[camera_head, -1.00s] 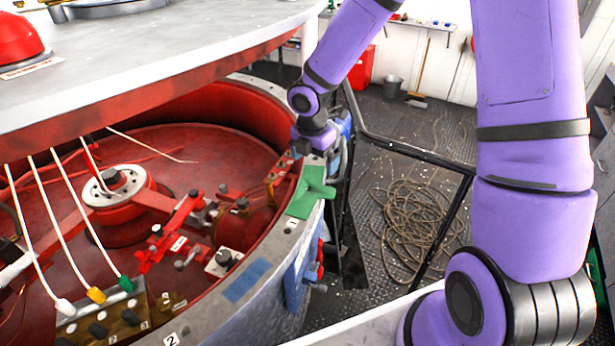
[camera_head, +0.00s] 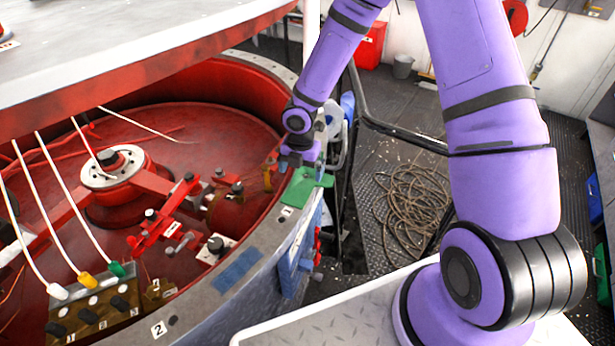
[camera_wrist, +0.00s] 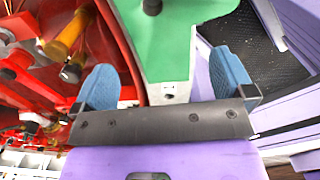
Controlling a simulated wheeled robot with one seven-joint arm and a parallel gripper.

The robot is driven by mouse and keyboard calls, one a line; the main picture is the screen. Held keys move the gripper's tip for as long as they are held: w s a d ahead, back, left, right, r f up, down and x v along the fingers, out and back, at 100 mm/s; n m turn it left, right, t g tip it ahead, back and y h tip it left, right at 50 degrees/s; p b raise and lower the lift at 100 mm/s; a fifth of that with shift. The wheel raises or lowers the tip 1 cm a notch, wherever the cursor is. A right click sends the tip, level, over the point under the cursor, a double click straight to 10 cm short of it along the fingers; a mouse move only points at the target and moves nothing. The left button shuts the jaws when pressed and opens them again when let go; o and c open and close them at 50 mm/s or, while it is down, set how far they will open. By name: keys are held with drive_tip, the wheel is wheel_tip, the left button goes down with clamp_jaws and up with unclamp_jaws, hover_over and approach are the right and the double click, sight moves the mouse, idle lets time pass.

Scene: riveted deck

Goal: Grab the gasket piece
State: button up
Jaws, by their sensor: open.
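A flat green piece (camera_head: 303,190), which I take to be the gasket piece, lies on the grey rim of the big red drum, beside a "1" label. It has a raised tab at its right side in the head view. In the wrist view the green piece (camera_wrist: 172,40) fills the top middle, beyond and between my blue fingertips. My gripper (camera_wrist: 166,72) is open, with nothing held between its fingers. In the head view my gripper (camera_head: 299,158) hangs just above and behind the green piece; its fingers are hard to make out there. I cannot tell whether they touch it.
Blue tape (camera_head: 238,270) and a "2" label lie nearer on the rim (camera_head: 205,300). Inside the drum are red clamps (camera_head: 165,215) and a brown switch block (camera_head: 95,312) with several cables. A white-grey cover overhangs upper left. A black railing and coiled rope (camera_head: 412,208) are right of the drum.

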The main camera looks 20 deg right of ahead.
sight(301, 185)
drive_tip(key=shift+s+a+f, duration=0.1)
drive_tip(key=shift+f, duration=2.1)
drive_tip(key=shift+c, duration=0.5)
drive_tip(key=c, duration=0.8)
drive_tip(key=shift+r, duration=1.5)
drive_tip(key=shift+s+r, duration=0.1)
drive_tip(key=shift+r, duration=0.3)
drive_tip(key=s+a, duration=0.2)
drive_tip(key=s, duration=0.3)
drive_tip(key=s+a, duration=0.2)
drive_tip(key=s, duration=0.2)
drive_tip(key=s+a+r, duration=0.1)
drive_tip(key=s+a, duration=0.1)
drive_tip(key=s, duration=0.3)
drive_tip(key=shift+s+r, duration=0.1)
drive_tip(key=shift+s, duration=0.2)
